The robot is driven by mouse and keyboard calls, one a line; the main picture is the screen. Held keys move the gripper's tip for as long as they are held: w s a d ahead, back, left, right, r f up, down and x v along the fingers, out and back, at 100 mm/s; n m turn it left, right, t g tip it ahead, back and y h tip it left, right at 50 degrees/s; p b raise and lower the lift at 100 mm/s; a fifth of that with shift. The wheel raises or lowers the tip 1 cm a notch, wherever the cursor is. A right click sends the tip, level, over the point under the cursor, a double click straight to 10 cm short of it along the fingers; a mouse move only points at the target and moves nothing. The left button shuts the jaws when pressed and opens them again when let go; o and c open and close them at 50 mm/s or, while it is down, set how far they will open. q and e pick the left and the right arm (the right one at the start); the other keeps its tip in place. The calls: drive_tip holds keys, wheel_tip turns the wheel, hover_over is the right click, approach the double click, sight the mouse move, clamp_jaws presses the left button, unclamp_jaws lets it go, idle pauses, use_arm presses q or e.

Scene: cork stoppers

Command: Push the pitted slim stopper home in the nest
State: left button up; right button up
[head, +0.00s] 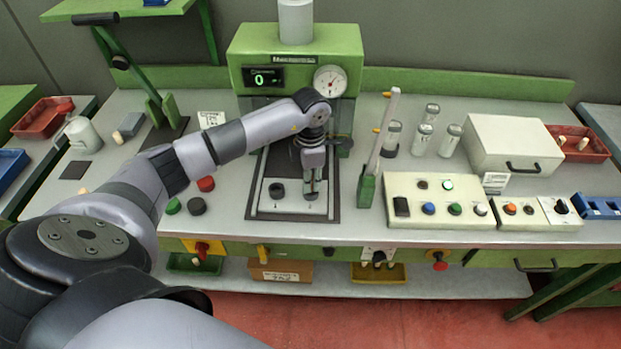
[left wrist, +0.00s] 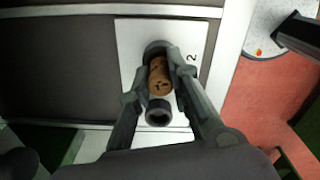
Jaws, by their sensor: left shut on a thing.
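The pitted slim stopper (left wrist: 160,77) is a brown cork with dark pits, seen between the fingers in the left wrist view. My left gripper (head: 312,187) is shut on it and points down over the right part of the white nest plate (head: 292,208). A dark round nest (left wrist: 156,46) marked 2 shows at the cork's far end; how deep the cork sits in it is hidden. A second dark, open nest (head: 277,190) is empty on the left of the plate and also shows in the left wrist view (left wrist: 158,114). My right gripper is not in view.
A green press with a gauge (head: 330,81) stands behind the plate. A green stand with an upright post (head: 381,140) is just right of my gripper. A button box (head: 437,200) lies further right. Red and dark caps (head: 206,184) lie left of the plate.

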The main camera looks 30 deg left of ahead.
use_arm(q)
drive_tip(key=shift+f, duration=0.25)
idle(0.6)
drive_tip(key=shift+f+b, duration=0.45)
drive_tip(key=shift+b, duration=0.2)
